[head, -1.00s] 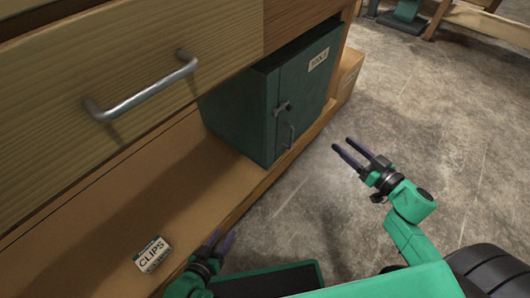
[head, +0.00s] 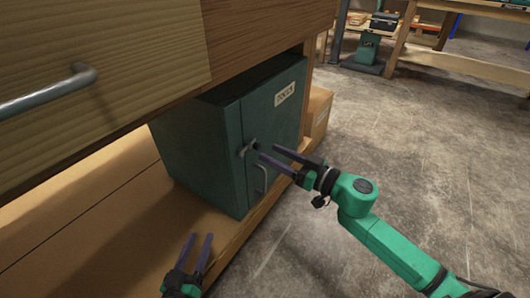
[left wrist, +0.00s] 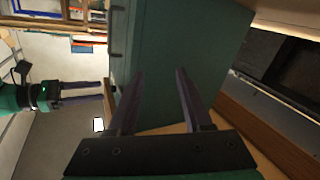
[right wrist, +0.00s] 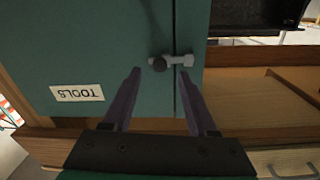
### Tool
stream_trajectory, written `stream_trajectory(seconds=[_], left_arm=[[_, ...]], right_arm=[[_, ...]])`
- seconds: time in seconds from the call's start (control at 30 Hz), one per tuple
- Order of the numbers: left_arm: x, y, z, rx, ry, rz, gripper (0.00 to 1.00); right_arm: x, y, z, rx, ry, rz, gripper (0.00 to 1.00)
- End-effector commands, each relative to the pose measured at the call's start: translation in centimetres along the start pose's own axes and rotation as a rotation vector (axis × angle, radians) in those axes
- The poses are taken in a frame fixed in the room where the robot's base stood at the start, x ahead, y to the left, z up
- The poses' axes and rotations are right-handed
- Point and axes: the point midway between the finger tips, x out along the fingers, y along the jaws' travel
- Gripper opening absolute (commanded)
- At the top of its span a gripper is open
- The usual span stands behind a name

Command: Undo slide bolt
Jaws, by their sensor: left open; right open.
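A dark green cabinet (head: 205,140) with a TOOLS label stands on the lower shelf in the head view. Its slide bolt (head: 247,147) sits on the door's left edge, above the cabinet's handle (head: 262,178). In the right wrist view the bolt (right wrist: 171,62) has a dark round knob and a light bar reaching across the door seam. My right gripper (head: 267,154) is open and empty, its fingertips close to the bolt; in the right wrist view the bolt lies just beyond the fingertips. My left gripper (head: 200,238) is open and empty over the shelf, left of and below the cabinet.
A wooden drawer front (head: 130,70) with a metal handle (head: 45,92) overhangs the shelf (head: 110,215). A cardboard-coloured box (head: 317,113) stands beyond the cabinet. The concrete floor (head: 430,160) to the right is open, with a workbench behind.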

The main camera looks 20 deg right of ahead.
Motion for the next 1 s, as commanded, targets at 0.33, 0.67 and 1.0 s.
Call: stream_trajectory(seconds=[0.33, 0.67, 1.0], left_arm=[[2.1, 0.2, -6.0, 0.049, 0.171, 0.022, 0.50], [2.2, 0.2, -6.3, 0.051, 0.178, 0.023, 0.50], [2.2, 0.2, -6.3, 0.051, 0.178, 0.024, 0.50]], right_arm=[[3.3, 0.0, 0.0, -0.002, 0.000, 0.000, 0.58], [3.4, 0.0, 0.0, -0.001, 0.000, 0.000, 0.28], [3.4, 0.0, 0.0, -0.001, 0.000, 0.000, 0.00]])
